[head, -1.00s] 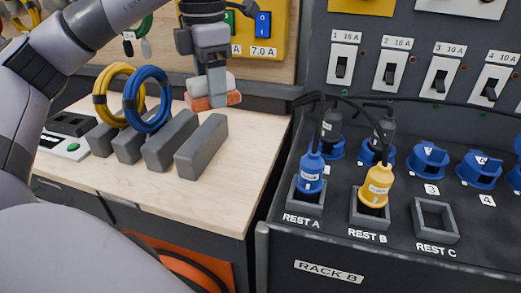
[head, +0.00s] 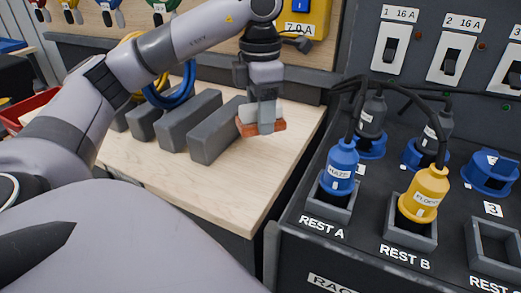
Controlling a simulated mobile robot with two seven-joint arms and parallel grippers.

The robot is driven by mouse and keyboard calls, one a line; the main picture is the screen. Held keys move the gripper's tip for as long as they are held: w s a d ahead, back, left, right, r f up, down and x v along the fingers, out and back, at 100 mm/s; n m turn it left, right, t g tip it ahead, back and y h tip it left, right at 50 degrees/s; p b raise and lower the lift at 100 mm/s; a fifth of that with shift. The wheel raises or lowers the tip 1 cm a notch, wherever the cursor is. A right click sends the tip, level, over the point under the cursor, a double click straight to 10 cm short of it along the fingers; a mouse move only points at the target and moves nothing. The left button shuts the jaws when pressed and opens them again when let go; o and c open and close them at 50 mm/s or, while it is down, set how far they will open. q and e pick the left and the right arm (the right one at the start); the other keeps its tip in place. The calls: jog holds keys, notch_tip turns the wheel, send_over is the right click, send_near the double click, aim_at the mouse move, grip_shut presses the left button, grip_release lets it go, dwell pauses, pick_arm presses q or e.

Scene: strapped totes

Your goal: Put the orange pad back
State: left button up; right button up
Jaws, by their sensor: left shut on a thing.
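The orange pad (head: 246,129) has a pale upper part and an orange underside. My left gripper (head: 266,122) points down and is shut on the pad, over the right part of the wooden bench (head: 215,188). The pad is just right of the grey blocks; I cannot tell whether it touches the bench top. My right gripper is not in view.
Several grey blocks (head: 221,134) stand in a row on the bench, with coiled blue cable (head: 182,88) behind. To the right, a dark rack holds a blue plug (head: 341,165) at REST A and a yellow plug (head: 427,190) at REST B. The bench front is clear.

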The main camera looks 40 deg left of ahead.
aim_at(260, 157)
pick_arm(q)
notch_tip(260, 157, down, 3)
jog(key=shift+f, duration=2.1)
jog(key=shift+f+b, duration=0.15)
jog(key=shift+b, duration=0.2)
jog(key=o, duration=1)
